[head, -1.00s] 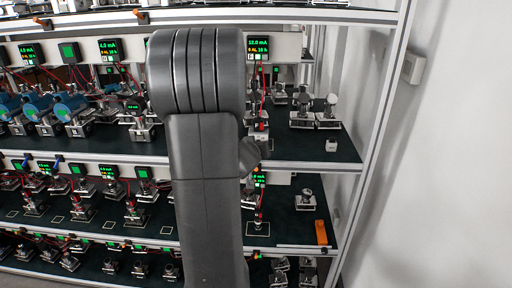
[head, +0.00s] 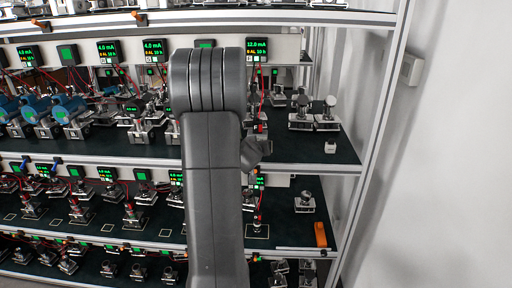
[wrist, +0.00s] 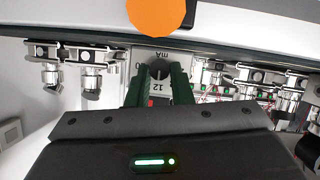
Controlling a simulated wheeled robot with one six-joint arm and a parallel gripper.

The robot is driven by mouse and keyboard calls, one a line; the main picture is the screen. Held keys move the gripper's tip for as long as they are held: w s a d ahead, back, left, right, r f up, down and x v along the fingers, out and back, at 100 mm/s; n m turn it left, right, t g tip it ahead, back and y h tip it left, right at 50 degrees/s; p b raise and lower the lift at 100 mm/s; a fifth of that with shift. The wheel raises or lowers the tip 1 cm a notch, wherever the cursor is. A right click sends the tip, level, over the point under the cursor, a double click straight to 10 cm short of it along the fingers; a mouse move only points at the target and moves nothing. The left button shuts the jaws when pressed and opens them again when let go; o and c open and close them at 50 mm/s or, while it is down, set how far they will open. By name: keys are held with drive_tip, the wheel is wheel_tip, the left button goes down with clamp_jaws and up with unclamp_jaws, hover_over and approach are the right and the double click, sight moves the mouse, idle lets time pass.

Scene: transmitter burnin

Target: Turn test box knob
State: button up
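In the wrist view, the test box (wrist: 159,58) shows a pale dial face marked "mA" and "12", upside down in the picture. Its dark round knob (wrist: 159,75) lies between the two green fingers of my gripper (wrist: 160,72). The fingers stand apart, one on each side of the knob, with pale dial face visible between them. Contact with the knob does not show clearly. In the head view, my arm covers the middle of the rack, and the fingertips and knob cannot be made out there. A display (head: 257,50) beside my arm reads 12.0 mA.
Shelves hold several clamped devices with red wires and green displays. A shelf edge (head: 320,168) runs near my wrist. An orange block (head: 320,233) lies on a lower shelf. An orange disc (wrist: 157,14) shows close in the wrist view. The white wall (head: 455,170) is at right.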

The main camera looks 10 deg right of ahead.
clamp_jaws()
drive_tip(key=shift+f+b, duration=0.15)
drive_tip(key=shift+b, duration=0.85)
drive_tip(key=m+y+b, duration=0.1)
drive_tip(key=b, duration=0.2)
drive_tip(key=m+y+b, duration=0.1)
drive_tip(key=b, duration=0.3)
drive_tip(key=shift+d+m+t+b, duration=0.2)
drive_tip(key=shift+m+t+b, duration=0.1)
drive_tip(key=shift+t, duration=0.1)
drive_tip(key=m+b, duration=0.1)
drive_tip(key=b, duration=0.3)
drive_tip(key=shift+s+d+f+y, duration=0.1)
drive_tip(key=shift+y, duration=0.2)
drive_tip(key=m+b, duration=0.1)
drive_tip(key=b, duration=0.3)
drive_tip(key=shift+f, duration=0.1)
drive_tip(key=m+y+b, duration=0.1)
drive_tip(key=b, duration=0.2)
drive_tip(key=shift+d+t, duration=0.1)
drive_tip(key=shift+t, duration=0.3)
drive_tip(key=shift+r+b, duration=0.25)
drive_tip(key=shift+b, duration=0.4)
drive_tip(key=o, duration=0.8)
unclamp_jaws()
